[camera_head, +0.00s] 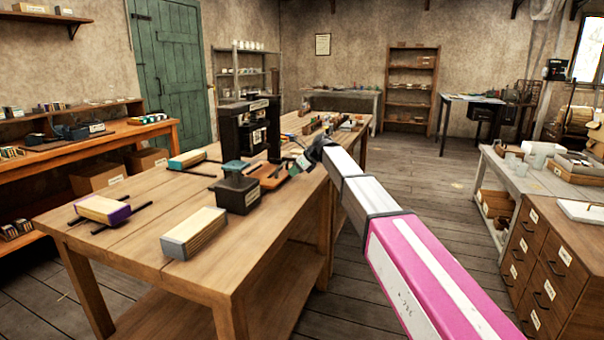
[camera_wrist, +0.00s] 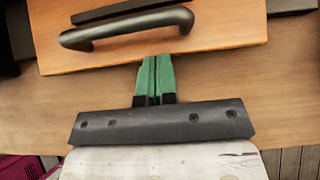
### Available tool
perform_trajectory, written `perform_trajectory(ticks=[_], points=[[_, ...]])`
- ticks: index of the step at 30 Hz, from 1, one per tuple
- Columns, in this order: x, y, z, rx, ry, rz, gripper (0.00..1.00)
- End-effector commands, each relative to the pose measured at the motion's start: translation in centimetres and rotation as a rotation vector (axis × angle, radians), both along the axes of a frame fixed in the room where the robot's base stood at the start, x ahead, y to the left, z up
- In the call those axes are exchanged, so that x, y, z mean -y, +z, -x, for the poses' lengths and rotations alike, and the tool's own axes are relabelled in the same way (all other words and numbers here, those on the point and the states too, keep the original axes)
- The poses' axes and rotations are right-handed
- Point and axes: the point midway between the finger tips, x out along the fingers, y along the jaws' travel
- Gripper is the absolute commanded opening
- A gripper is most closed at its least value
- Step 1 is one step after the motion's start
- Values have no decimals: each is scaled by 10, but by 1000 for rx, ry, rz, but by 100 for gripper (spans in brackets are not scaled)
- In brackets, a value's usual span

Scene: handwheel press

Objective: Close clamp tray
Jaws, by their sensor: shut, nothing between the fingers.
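The clamp tray is an orange-brown wooden board with a dark bar handle (camera_wrist: 125,25). In the wrist view the board (camera_wrist: 225,40) fills the top, and in the head view the tray (camera_head: 268,172) sits low in front of the black press frame (camera_head: 250,128). My gripper (camera_wrist: 157,58) has green fingers pressed together with nothing between them. In the head view my arm comes from the right and hides part of the gripper.
A dark box with a green top (camera_head: 237,186) stands close in front of the tray. The floor (camera_head: 420,180) right of the bench is clear.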

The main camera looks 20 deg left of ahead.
Motion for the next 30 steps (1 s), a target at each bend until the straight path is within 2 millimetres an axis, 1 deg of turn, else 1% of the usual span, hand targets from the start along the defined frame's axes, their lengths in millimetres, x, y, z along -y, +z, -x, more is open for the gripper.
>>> perform_trajectory(ticks=[7,10,14,17,24,30], points=[[1,0,0,0,0,0,0],[7,0,0,0,-1,0,0],[24,0,0,1,-1,0,0],[45,-1,-1,-1,-2,1,0],[80,35,1,1,-1,-1,0],[102,58,2,0,0,0,0]])
